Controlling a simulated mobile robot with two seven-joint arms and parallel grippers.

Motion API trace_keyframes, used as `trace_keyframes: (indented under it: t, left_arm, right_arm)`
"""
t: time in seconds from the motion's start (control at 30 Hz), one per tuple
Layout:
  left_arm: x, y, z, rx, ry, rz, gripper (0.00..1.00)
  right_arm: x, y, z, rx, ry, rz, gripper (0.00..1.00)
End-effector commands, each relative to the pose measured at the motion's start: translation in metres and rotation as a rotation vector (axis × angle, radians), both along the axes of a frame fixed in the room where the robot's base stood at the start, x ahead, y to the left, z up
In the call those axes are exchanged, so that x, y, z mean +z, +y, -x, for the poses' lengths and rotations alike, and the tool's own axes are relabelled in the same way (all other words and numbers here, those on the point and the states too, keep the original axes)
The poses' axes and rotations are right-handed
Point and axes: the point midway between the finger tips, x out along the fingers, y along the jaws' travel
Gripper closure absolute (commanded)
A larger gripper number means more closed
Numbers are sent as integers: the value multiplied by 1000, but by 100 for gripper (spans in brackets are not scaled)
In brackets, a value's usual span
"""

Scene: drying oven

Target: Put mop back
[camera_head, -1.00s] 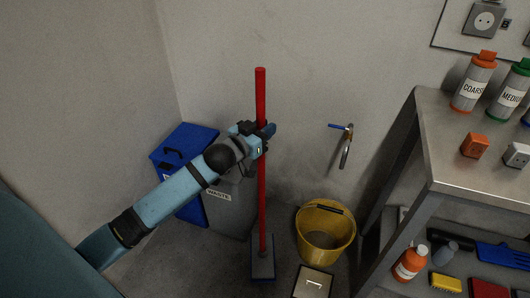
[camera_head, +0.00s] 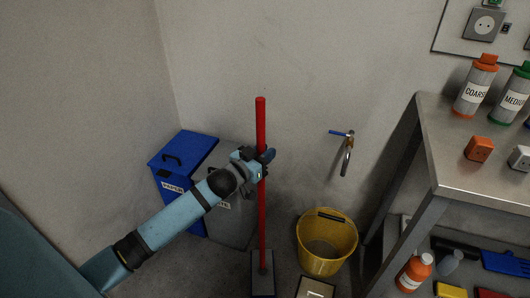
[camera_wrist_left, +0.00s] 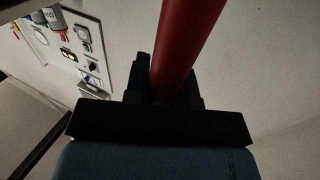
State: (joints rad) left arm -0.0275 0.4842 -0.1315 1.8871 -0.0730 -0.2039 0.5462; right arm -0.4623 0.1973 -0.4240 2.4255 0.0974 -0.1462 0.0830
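The mop has a long red pole (camera_head: 261,125) and a flat dark head (camera_head: 262,286) low down near the floor. The pole stands nearly upright. My left gripper (camera_head: 262,160) is shut on the pole at about mid-height in the head view. In the left wrist view the red pole (camera_wrist_left: 185,45) rises between the dark fingers. Whether the mop head touches the floor cannot be told. My right gripper is not in view.
A blue bin (camera_head: 183,158) and a grey bin (camera_head: 228,232) stand behind my left arm. A yellow bucket (camera_head: 326,243) is right of the mop, below a wall tap (camera_head: 347,150). A metal table (camera_head: 455,160) with bottles stands at the right.

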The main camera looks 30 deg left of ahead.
Motion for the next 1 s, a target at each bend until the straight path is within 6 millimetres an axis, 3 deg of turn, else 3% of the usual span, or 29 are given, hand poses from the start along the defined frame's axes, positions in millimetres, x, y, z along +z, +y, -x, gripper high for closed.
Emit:
trace_keyframes:
  t: [0.03, 0.1, 0.47, 0.67, 1.0]
  left_arm:
    - [0, 0, 0, 0, 1, 0, 67]
    - [0, 0, 0, 0, 1, 0, 51]
    - [2, 0, 2, 0, 2, 0, 51]
    - [2, 5, 32, 1, 5, 0, 51]
    - [1, 15, 97, 1, 4, 0, 51]
  right_arm:
    - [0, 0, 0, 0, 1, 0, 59]
    - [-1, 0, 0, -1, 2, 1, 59]
    - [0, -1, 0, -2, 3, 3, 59]
    - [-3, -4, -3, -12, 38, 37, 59]
    - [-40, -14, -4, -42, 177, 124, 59]
